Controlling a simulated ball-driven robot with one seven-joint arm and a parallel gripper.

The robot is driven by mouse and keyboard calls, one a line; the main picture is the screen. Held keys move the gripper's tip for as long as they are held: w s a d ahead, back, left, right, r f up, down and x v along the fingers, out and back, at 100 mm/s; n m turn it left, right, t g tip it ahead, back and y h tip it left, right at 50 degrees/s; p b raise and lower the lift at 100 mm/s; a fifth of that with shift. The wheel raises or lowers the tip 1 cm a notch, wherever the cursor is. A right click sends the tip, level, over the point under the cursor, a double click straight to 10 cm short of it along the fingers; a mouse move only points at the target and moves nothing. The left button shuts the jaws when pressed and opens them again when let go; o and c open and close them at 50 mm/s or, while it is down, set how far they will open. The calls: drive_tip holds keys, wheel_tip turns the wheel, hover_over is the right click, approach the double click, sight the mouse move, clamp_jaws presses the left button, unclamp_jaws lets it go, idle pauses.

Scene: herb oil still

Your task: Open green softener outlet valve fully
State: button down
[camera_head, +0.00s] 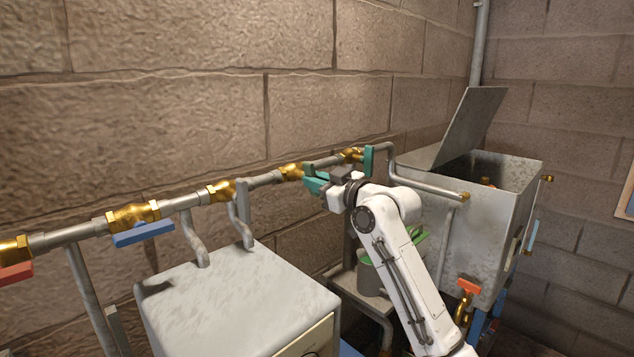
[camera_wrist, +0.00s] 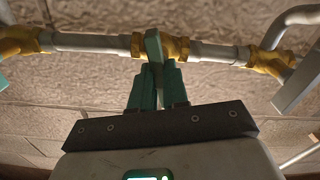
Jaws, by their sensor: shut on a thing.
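The green valve handle (camera_wrist: 153,45) is on a brass valve (camera_wrist: 177,47) in the horizontal pipe along the wall. In the wrist view it appears crosswise to the pipe. My gripper (camera_wrist: 158,84) has teal fingers, one on each side of the handle's near end, and is shut on it. In the head view my gripper (camera_head: 316,184) reaches the pipe at the brass valve (camera_head: 291,171); the handle there is partly hidden by the fingers. A second green handle (camera_head: 368,159) is on another brass valve (camera_head: 351,155) further right.
A blue handle (camera_head: 142,233) and a red handle (camera_head: 16,273) are on the same pipe to the left. A pale box-shaped unit (camera_head: 235,300) stands below the pipe. A metal tank (camera_head: 478,205) with a raised lid (camera_head: 470,125) is at right. The brick wall is close behind the pipe.

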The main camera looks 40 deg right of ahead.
drive_tip(key=shift+f+b, duration=0.1)
drive_tip(key=shift+b, duration=0.3)
drive_tip(key=shift+n+b, duration=7.5)
drive_tip(key=shift+b, duration=0.35)
drive_tip(key=c, duration=1.1)
unclamp_jaws()
drive_tip(key=s+b, duration=0.1)
drive_tip(key=s, duration=0.9)
drive_tip(key=shift+s+d, duration=0.15)
drive_tip(key=shift+s, duration=0.25)
